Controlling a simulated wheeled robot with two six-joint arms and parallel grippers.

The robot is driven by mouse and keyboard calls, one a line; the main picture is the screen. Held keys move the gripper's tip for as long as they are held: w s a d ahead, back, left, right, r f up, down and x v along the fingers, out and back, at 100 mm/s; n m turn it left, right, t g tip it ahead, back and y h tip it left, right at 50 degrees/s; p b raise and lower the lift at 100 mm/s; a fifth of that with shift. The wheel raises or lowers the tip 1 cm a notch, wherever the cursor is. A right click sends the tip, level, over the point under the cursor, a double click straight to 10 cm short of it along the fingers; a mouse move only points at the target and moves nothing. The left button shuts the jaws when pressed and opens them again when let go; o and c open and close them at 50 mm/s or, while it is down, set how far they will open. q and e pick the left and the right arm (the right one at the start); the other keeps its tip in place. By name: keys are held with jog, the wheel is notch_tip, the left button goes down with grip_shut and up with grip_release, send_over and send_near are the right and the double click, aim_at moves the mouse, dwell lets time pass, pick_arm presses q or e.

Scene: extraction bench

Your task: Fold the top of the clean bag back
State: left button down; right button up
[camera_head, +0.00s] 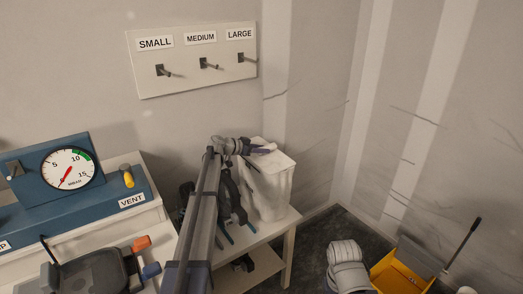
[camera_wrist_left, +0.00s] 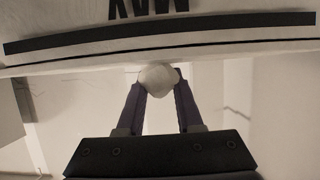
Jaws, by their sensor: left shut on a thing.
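The clean bag (camera_head: 268,192) is a white upright bag on a small white side table. My left gripper (camera_head: 264,149) reaches its top left edge. In the left wrist view, the bag (camera_wrist_left: 225,30) fills the top of the picture, with a dark stripe and part of some dark lettering. There my left gripper (camera_wrist_left: 158,84) is shut on a rounded white piece at the bag's edge, between its two bluish fingers. How that piece joins the bag cannot be made out.
The side table (camera_head: 288,228) has dark tools beside the bag, partly behind my left arm. A blue gauge panel (camera_head: 100,190) stands at left. A peg board (camera_head: 190,85) hangs on the wall above. A yellow bin (camera_head: 402,272) stands on the floor at right.

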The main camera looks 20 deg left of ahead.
aim_at(268, 146)
dwell(0.4)
pick_arm(q)
jog(key=shift+r+p, duration=0.25)
jog(key=shift+p, duration=0.2)
jog(key=r+g+y+p, duration=0.1)
jog(key=p, duration=0.3)
jog(key=w+d+r+g+y+p, duration=0.1)
jog(key=g+p, duration=0.1)
jog(key=p, duration=0.2)
jog(key=w+r+g+y+p, duration=0.1)
jog(key=p, duration=0.2)
jog(key=shift+d+r+g+y+p, duration=0.25)
jog(key=shift+r+g+y+p, duration=0.05)
jog(key=shift+p, duration=0.1)
jog(key=shift+w+d+g+y+p, duration=0.25)
jog(key=shift+g+y+p, duration=0.25)
jog(key=shift+p, duration=0.4)
jog(key=c, duration=0.5)
grip_release()
jog(key=shift+c, duration=0.2)
jog(key=shift+r, duration=0.1)
